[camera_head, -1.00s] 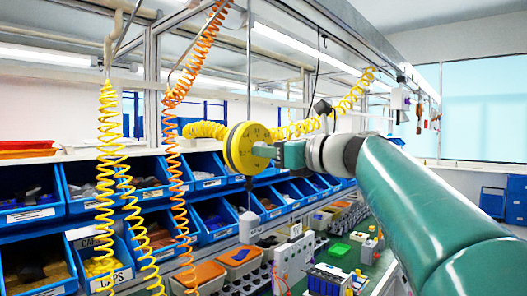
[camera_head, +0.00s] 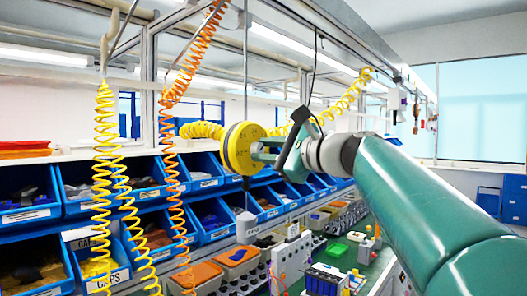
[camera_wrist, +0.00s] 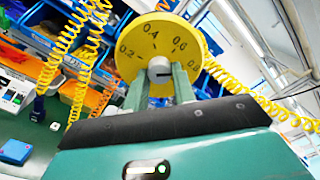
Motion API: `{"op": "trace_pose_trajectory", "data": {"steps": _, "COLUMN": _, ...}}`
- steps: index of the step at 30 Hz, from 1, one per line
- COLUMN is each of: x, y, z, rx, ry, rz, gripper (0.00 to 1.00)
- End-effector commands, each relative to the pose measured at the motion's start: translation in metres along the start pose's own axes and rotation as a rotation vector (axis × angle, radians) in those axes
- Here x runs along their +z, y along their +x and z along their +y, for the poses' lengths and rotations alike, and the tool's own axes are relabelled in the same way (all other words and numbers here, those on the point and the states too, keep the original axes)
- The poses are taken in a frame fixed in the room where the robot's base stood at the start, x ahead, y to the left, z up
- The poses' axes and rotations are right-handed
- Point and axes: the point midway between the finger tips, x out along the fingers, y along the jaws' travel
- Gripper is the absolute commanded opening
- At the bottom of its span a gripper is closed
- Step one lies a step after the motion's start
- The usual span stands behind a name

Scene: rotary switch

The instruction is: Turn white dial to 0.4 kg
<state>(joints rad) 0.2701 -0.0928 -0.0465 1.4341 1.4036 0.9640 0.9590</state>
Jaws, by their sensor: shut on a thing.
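The yellow round scale (camera_wrist: 155,45) hangs in front of my gripper, with 0.2, 0.4, 0.6 and 0.8 printed on its face in the wrist view. The white dial (camera_wrist: 159,65) is a small knob at its centre. My gripper (camera_wrist: 160,80) has its two green fingers on either side of the dial, shut on it. A dark line shows on the dial, pointing roughly right in the wrist view; the fingers hide part of it. In the head view the yellow scale (camera_head: 240,148) is seen from the side, and my gripper (camera_head: 262,150) covers the dial.
A white weight (camera_head: 247,228) hangs below the scale. Yellow coiled hoses (camera_head: 105,190) and an orange one (camera_head: 178,190) hang to the left. Blue bins (camera_head: 30,190) line the shelves behind. The green workbench (camera_head: 340,258) below carries trays and small devices.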

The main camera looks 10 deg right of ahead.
Motion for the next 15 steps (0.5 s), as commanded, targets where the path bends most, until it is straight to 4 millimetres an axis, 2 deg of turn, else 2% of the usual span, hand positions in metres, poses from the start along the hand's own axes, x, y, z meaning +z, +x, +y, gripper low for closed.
{"op": "trace_pose_trajectory", "data": {"steps": 15, "x": 0.002, "y": -0.0019, "z": -0.0017, "rx": -0.002, "ry": -0.492, "rz": -0.001, "gripper": 0.04}}
